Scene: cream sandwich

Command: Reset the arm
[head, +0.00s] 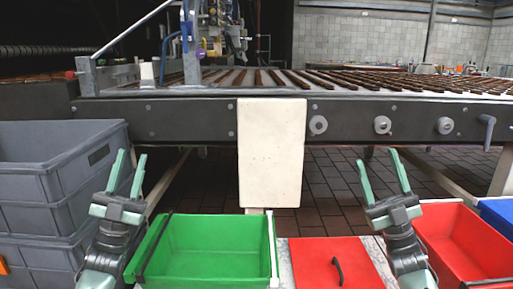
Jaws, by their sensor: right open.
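My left gripper (132,155) is at the left of the head view, with its pale green fingers pointing up and apart. It is empty, in front of the grey crates and left of the green bin. My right gripper (377,156) is at the right of the view, also pointing up with its fingers spread wide. It holds nothing and is near the left edge of the red bin. Both grippers appear below the conveyor's top surface in the picture.
A conveyor (220,126) carrying rows of brown bars spans the back. A cream panel (272,150) hangs at its front. Stacked grey crates (50,165) stand left. A green bin (205,250), a red lid (310,262) with a black handle, and a red bin (462,240) are in front.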

